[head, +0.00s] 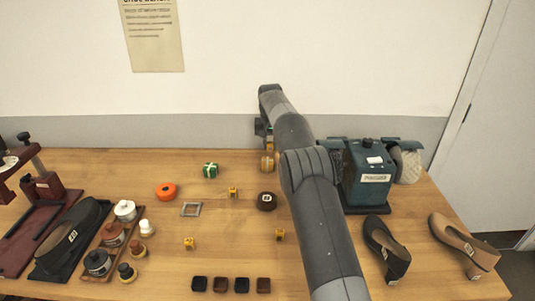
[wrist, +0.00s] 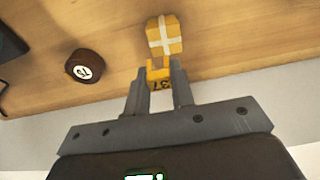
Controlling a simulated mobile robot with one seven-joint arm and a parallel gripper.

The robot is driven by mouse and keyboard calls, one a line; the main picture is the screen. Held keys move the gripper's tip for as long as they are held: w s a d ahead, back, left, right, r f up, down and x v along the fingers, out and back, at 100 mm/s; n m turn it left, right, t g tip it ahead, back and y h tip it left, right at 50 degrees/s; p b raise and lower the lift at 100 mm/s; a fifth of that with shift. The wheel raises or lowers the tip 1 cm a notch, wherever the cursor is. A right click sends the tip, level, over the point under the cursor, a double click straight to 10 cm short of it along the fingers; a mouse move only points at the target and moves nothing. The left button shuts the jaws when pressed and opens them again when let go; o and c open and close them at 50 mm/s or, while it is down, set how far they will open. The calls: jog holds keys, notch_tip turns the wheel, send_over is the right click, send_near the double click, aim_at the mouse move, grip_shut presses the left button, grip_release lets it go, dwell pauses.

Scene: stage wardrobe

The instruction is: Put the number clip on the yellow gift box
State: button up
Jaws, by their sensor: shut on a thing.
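The yellow gift box (head: 267,163) with a pale ribbon stands at the back of the table, partly hidden by my arm in the head view. In the wrist view the box (wrist: 165,37) shows just beyond my fingertips. My gripper (wrist: 159,88) is shut on a yellow number clip (wrist: 158,72) marked 37, held between the fingers. The clip's far edge overlaps the box in the picture; I cannot tell whether they touch. In the head view my gripper (head: 264,135) is over the box, near the wall.
A dark round tin (head: 267,201) stands in front of the box and a green gift box (head: 210,170) to the left. Other yellow number clips (head: 233,191) stand on the table. A teal machine (head: 367,175) stands to the right of my arm. Shoes (head: 387,250) stand front right.

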aim_at(268, 160)
jog(key=shift+w+a+f, duration=0.15)
jog(key=shift+a+f, duration=0.2)
jog(key=shift+a, duration=0.15)
jog(key=shift+f, duration=1.95)
jog(key=shift+f, duration=0.15)
jog(key=o, duration=0.9)
jog(key=shift+o, duration=0.2)
